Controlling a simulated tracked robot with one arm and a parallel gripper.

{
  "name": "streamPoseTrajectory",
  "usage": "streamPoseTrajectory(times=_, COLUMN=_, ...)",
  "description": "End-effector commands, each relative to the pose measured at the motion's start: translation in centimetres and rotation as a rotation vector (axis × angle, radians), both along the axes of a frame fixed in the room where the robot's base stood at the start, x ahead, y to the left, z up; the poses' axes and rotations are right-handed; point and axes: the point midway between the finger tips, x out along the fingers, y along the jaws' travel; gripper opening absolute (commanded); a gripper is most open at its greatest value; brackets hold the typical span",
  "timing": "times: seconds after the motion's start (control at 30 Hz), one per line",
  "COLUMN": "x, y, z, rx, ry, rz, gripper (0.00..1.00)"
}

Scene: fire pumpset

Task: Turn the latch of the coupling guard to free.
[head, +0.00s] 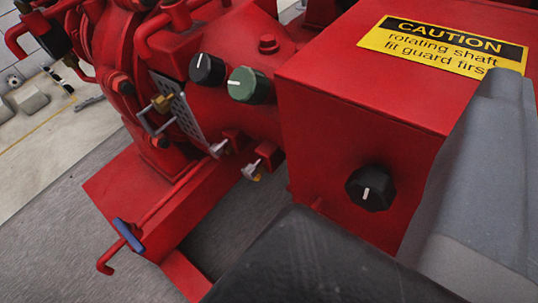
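The coupling guard (360,110) is a red box at the right of the head view. It carries a yellow and black caution label (445,45) on its top. A black round knob (370,188) with a white pointer line sits low on its front face and looks like the latch. The line points roughly upright in the picture. A grey part of mine (480,190) rises at the right, and a dark part of mine (310,265) fills the bottom middle. Neither seems to touch the knob. I cannot make out two fingertips or whether they are apart.
Left of the guard are a black knob (207,69) and a green knob (250,86) on the red casing. Below them are small taps (252,170) and a perforated plate (180,107).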

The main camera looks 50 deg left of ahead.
Motion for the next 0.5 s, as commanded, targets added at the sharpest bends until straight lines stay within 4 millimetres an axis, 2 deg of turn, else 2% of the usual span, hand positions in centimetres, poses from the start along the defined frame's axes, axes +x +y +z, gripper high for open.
streamPoseTrajectory(times=0.03, x=-1.6, y=0.5, z=-2.2, rx=0.042, ry=-0.008, rz=-0.004, gripper=0.49)
streamPoseTrajectory(times=0.2, x=-6.1, y=2.7, z=-7.0, rx=0.173, ry=-0.06, rz=-0.015, gripper=0.49)
streamPoseTrajectory(times=0.33, x=-8.9, y=4.3, z=-9.1, rx=0.259, ry=-0.103, rz=-0.032, gripper=0.49)
streamPoseTrajectory(times=0.5, x=-11.1, y=5.5, z=-10.4, rx=0.329, ry=-0.141, rz=-0.052, gripper=0.49)
